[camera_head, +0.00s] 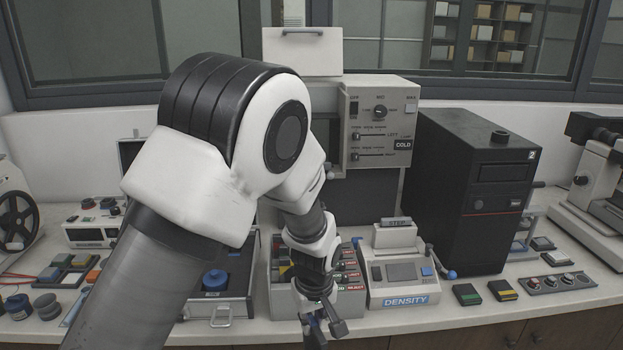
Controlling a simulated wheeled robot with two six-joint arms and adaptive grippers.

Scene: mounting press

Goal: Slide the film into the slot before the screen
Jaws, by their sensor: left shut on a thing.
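My left gripper (324,332) is low in the middle of the picture, in front of the panel of red-labelled buttons. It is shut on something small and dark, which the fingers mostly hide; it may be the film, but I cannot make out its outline. The density device (420,288), with a small grey screen (402,271) and a blue "DENSITY" label, stands just right of the gripper, apart from it. A block marked "STEP" (395,233) sits at its top. I cannot make out a slot clearly. My right gripper is not in view.
A black computer case (465,200) stands right of the density device. A grey control box (380,125) marked "COLD" is behind. An open case (222,290) with a blue knob lies left. Small green and yellow-edged blocks (503,291) lie at front right.

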